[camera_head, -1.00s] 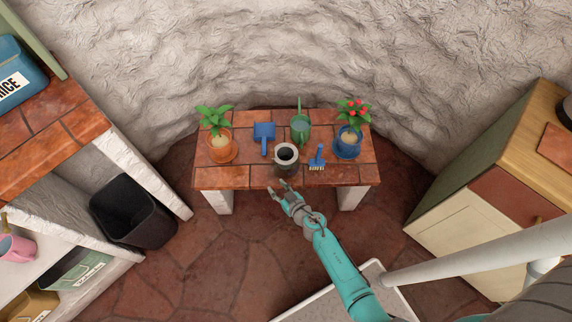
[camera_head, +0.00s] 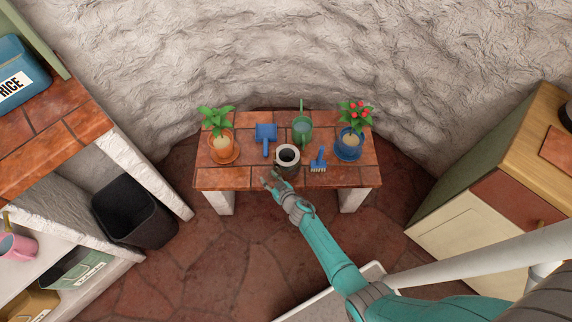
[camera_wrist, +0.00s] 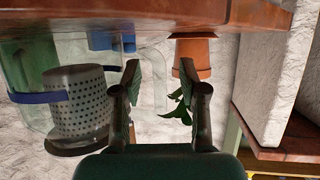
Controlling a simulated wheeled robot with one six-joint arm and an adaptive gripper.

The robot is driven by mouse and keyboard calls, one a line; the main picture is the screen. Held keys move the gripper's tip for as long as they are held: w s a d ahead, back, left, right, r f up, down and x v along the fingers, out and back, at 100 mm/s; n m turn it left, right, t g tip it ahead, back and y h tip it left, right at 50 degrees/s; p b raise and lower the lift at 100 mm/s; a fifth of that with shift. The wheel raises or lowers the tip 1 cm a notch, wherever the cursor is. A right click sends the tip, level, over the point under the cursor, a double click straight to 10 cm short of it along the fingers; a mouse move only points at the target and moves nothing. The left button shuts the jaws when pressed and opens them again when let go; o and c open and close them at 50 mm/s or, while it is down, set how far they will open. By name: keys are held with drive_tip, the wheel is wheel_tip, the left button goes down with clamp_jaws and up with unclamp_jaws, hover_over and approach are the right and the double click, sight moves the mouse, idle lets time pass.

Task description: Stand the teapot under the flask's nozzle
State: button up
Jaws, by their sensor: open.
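The teapot (camera_head: 281,170) stands near the front edge of the low tiled bench. It looks like a clear glass body with a dark rim and a perforated metal basket inside. In the wrist view, which is upside down, the basket of the teapot (camera_wrist: 78,108) is at the left. My gripper (camera_head: 270,180) is open at the bench's front edge, just left of the teapot. In the wrist view, a faint clear loop, probably the teapot's handle, shows between the fingers of my gripper (camera_wrist: 160,72). Contact cannot be told. No flask or nozzle is recognisable.
A black bin (camera_head: 130,215) stands left; a cabinet (camera_head: 470,200) stands right.

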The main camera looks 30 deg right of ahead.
clamp_jaws()
drive_tip(key=shift+r, duration=0.25)
idle(0.3)
